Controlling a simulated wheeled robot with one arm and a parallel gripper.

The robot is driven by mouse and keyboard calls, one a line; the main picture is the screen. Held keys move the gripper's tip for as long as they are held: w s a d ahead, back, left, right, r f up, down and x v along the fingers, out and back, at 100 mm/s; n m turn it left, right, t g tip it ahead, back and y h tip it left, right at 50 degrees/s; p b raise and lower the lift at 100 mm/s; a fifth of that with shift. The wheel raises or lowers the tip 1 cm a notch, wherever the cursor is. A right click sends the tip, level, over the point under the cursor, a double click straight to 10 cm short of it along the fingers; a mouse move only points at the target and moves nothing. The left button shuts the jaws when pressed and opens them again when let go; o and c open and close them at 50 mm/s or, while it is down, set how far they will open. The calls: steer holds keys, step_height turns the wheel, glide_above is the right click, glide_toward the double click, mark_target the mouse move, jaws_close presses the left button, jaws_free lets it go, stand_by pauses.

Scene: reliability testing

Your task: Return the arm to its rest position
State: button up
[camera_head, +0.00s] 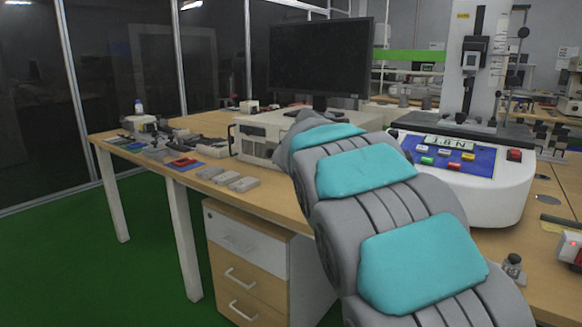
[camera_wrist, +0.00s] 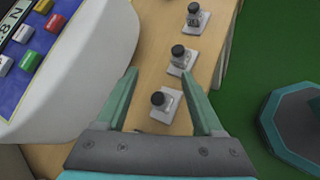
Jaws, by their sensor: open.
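My arm reaches across the head view from the lower right towards the middle, its grey links carrying teal pads. Its far end is hidden behind the nearer links, so my gripper does not show there. In the wrist view my gripper (camera_wrist: 159,74) is open, its two teal fingers apart. A small black-topped piece on a white plate (camera_wrist: 163,106) appears between the fingers. Nothing is held. Two similar pieces, a middle one (camera_wrist: 181,57) and a far one (camera_wrist: 194,15), stand beyond the fingertips on the wooden table (camera_wrist: 155,20).
A white testing machine (camera_head: 480,195) with a blue button panel stands right of my arm and fills the wrist view's upper left. A monitor (camera_head: 320,60) and a beige box (camera_head: 258,140) stand behind my arm. Drawers (camera_head: 245,262) stand under the table. Green floor (camera_head: 70,240) is clear at left.

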steer(key=s+f+m+g+y, duration=0.1)
steer(key=s+f+m+y, duration=0.15)
steer(key=s, duration=0.35)
steer(key=s+f+m+y, duration=0.1)
steer(key=s+f, duration=0.3)
steer(key=s, duration=0.1)
steer(key=s+a+f+m+y, duration=0.2)
steer(key=s+a+f+m, duration=0.1)
steer(key=s, duration=0.5)
steer(key=s+a+f+m+g+y, duration=0.1)
steer(key=s+a+f+m+y, duration=0.2)
steer(key=s+a+f, duration=0.2)
steer(key=s+a+f+m+y, duration=0.3)
steer(key=s+a+f, duration=0.1)
steer(key=s, duration=0.7)
steer(key=shift+s+f+g, duration=0.15)
steer(key=shift+f+g, duration=0.15)
steer(key=shift+f, duration=0.55)
